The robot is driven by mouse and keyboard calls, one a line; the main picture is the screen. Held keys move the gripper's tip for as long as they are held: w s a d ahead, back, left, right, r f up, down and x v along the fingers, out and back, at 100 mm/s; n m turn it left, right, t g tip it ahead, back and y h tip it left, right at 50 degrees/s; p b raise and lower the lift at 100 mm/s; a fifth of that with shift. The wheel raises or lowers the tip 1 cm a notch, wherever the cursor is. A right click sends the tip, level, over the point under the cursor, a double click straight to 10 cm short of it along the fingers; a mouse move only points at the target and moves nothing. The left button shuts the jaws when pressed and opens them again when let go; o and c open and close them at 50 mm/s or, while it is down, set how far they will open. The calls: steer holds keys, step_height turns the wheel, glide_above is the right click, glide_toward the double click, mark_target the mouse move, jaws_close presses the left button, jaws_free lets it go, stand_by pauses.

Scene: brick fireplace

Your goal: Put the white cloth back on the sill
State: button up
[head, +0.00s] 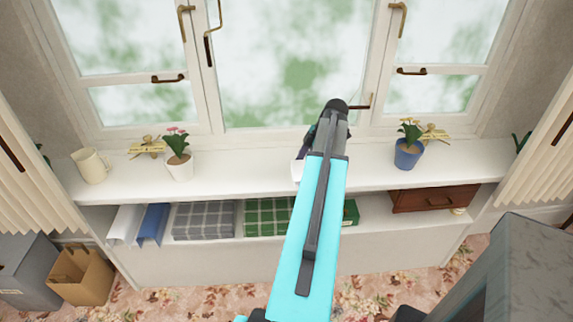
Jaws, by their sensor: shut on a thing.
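The white sill (240,172) runs below the windows. My arm reaches out over the middle of it. My gripper (305,150) is mostly hidden behind my own arm link; a dark part of it shows at the link's left side. A small piece of the white cloth (298,171) shows just below it, and my gripper is shut on it. The rest of this cloth is hidden by the arm. I cannot tell whether the cloth touches the sill.
A cream mug (91,166), a white flower pot (180,168) and a blue flower pot (407,155) stand on the sill. The shelf below holds a blue cloth (153,223), folded checked cloths (204,221) and a brown box (432,198). Bare sill lies either side of my arm.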

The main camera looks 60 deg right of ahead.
steer(key=w, duration=0.2)
steer(key=w+d+p, duration=0.1)
steer(key=w, duration=0.2)
steer(key=w+d+p, duration=0.1)
steer(key=w, duration=0.2)
steer(key=shift+d+f, duration=0.1)
steer(key=shift+f, duration=0.25)
steer(key=shift+f, duration=0.15)
steer(key=shift+f+p, duration=0.7)
steer(key=shift+f, duration=0.95)
steer(key=shift+f, duration=0.1)
steer(key=o, duration=0.7)
steer(key=shift+o, duration=0.2)
steer(key=shift+r, duration=0.2)
steer(key=b+v, duration=0.3)
steer(key=v, duration=0.9)
